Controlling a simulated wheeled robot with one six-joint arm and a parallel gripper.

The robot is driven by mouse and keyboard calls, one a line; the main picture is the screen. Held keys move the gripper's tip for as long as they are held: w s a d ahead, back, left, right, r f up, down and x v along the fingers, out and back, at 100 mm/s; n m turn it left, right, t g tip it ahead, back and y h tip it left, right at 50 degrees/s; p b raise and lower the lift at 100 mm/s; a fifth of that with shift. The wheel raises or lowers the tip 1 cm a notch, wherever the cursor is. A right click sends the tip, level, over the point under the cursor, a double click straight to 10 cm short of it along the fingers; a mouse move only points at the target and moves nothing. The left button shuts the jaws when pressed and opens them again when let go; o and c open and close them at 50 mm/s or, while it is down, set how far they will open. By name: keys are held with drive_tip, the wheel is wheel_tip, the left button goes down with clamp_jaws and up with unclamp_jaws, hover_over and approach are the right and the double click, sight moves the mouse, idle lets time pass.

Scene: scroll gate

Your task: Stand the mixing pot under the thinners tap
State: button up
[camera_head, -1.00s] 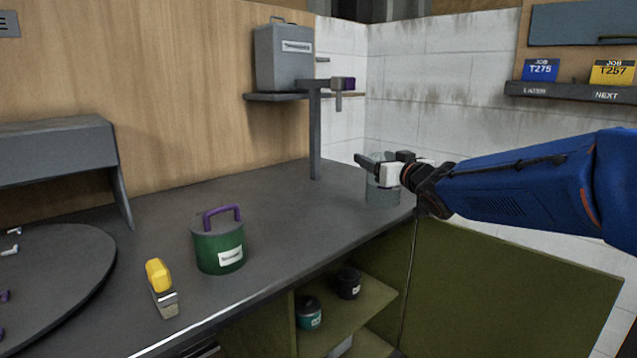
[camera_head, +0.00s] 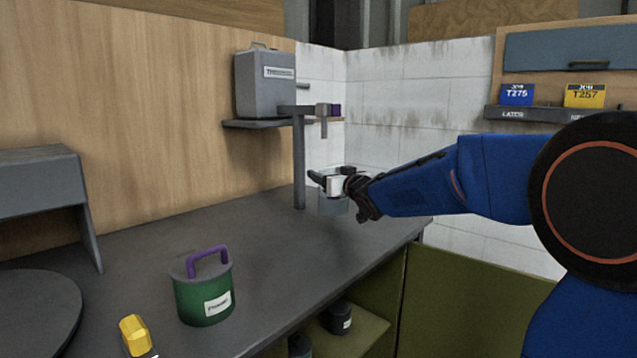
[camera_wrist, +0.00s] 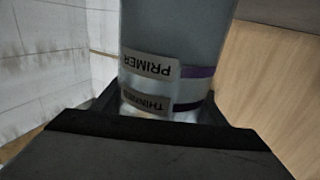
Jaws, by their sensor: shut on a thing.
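The mixing pot (camera_head: 334,207) is a pale grey cylinder near the back of the bench. My gripper (camera_head: 328,182) is shut on it near its rim. In the wrist view the pot (camera_wrist: 175,35) fills the middle between my jaws (camera_wrist: 158,112), with upside-down PRIMER and THINNERS labels and purple bands. The thinners tap (camera_head: 327,110), with a purple end, sticks out from a grey post. In the head view the pot appears below the tap and slightly right of it. I cannot tell whether the pot touches the bench.
A grey labelled can (camera_head: 265,85) stands on a wall shelf (camera_head: 250,124). A green pot with a purple handle (camera_head: 205,290) and a yellow-topped item (camera_head: 134,336) are on the bench (camera_head: 130,260). Dark tins (camera_head: 340,318) sit in the open cupboard below.

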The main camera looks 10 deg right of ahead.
drive_tip(key=w+a+f, duration=0.1)
drive_tip(key=w+f, duration=0.2)
drive_tip(key=w, duration=0.3)
drive_tip(key=shift+a+f, duration=0.25)
drive_tip(key=shift+w, duration=0.1)
drive_tip(key=o, duration=1.9)
drive_tip(key=shift+f, duration=0.15)
drive_tip(key=v, duration=1.2)
